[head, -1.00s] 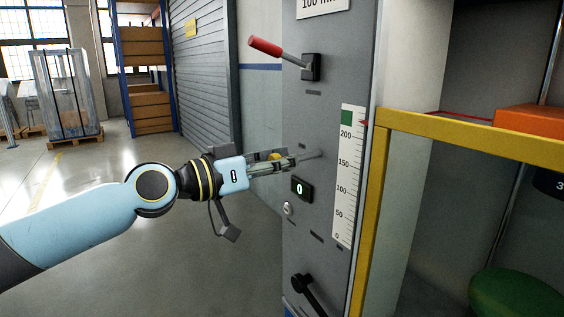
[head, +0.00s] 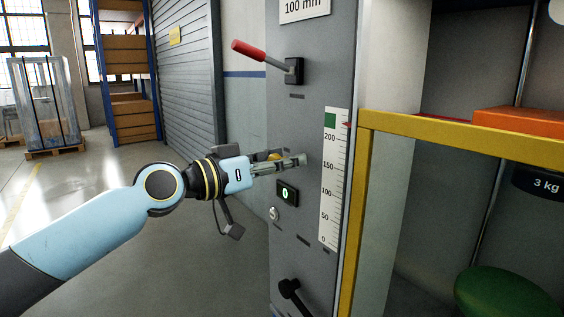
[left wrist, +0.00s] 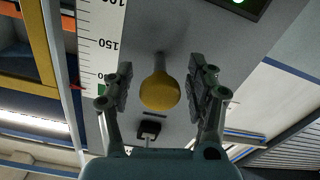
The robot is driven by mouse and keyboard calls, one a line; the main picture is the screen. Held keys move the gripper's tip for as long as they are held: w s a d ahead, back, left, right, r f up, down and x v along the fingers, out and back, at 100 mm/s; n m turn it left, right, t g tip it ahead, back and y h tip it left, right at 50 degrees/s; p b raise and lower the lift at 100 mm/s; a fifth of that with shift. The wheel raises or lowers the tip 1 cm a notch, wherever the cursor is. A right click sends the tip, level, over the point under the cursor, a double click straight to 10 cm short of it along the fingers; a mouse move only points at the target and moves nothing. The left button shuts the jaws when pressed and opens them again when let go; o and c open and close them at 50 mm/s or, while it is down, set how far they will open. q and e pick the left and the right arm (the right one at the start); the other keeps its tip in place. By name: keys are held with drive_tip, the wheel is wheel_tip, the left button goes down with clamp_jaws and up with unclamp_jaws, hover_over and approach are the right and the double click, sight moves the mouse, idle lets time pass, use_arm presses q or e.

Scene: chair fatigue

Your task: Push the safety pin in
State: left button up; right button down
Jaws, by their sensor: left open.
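The safety pin shows in the left wrist view as a round yellow knob (left wrist: 160,91) on a grey shaft that stands out from the grey machine panel. In the head view a small part of the yellow knob (head: 275,156) shows behind my fingers. My left gripper (head: 290,163) is open at the panel, above the small display. In the left wrist view its fingers stand on both sides of the knob, with gaps. The inner end of the shaft is hard to make out. My right gripper is not in view.
The panel (head: 300,115) carries a red-handled lever (head: 249,50) above, a display reading 0 (head: 287,193), a keyhole (head: 273,213) and a black lever (head: 292,289) below. A scale (head: 332,185) and a yellow frame (head: 362,205) stand to the right. Open floor lies left.

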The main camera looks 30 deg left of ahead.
use_arm(q)
wheel_tip(320, 180, up, 10)
idle(0.6)
